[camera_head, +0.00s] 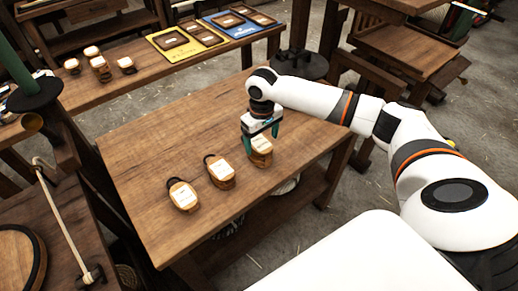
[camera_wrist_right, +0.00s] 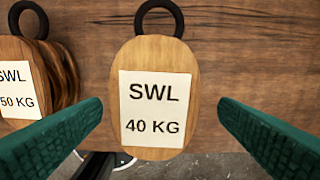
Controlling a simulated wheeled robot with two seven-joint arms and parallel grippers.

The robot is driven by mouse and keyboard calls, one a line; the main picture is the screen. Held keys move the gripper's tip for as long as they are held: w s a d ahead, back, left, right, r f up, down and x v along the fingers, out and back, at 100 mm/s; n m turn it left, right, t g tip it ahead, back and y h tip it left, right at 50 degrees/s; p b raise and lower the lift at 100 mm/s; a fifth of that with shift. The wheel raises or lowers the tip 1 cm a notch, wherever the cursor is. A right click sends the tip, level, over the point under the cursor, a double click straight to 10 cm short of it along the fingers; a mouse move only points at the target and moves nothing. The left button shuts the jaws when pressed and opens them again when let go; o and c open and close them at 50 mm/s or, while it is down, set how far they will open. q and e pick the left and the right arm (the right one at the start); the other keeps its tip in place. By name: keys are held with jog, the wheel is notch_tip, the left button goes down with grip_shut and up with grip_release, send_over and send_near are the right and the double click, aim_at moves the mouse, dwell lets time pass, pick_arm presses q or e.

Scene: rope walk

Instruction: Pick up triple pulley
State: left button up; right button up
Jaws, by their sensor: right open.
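Three wooden pulley blocks with white labels and dark rings stand on the table (camera_head: 150,145): a left one (camera_head: 183,197), a middle one (camera_head: 221,173) and a right one (camera_head: 261,152). My right gripper (camera_head: 261,138) is open over the right block. In the right wrist view its green fingers (camera_wrist_right: 160,120) lie either side of that block (camera_wrist_right: 160,58), labelled "SWL 40 KG", with gaps on both sides. A neighbouring block (camera_wrist_right: 55,65) shows layered wood and a cut-off label ending "50 KG". I cannot tell which block is the triple. My left gripper is out of view.
A back bench (camera_head: 150,67) holds several more labelled blocks (camera_head: 98,63), a yellow board (camera_head: 187,42) and a blue board (camera_head: 240,22) bearing wooden pieces. A dark post (camera_head: 35,100) stands at the left. The table's left and back parts are clear.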

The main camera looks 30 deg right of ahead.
jog(key=f, duration=0.4)
jog(key=shift+w+a+f, duration=0.2)
jog(key=shift+w, duration=0.05)
jog(key=shift+r, duration=0.1)
jog(key=c, duration=1.4)
notch_tip(320, 180, up, 10)
jog(key=shift+r, duration=0.1)
jog(key=shift+c, duration=0.2)
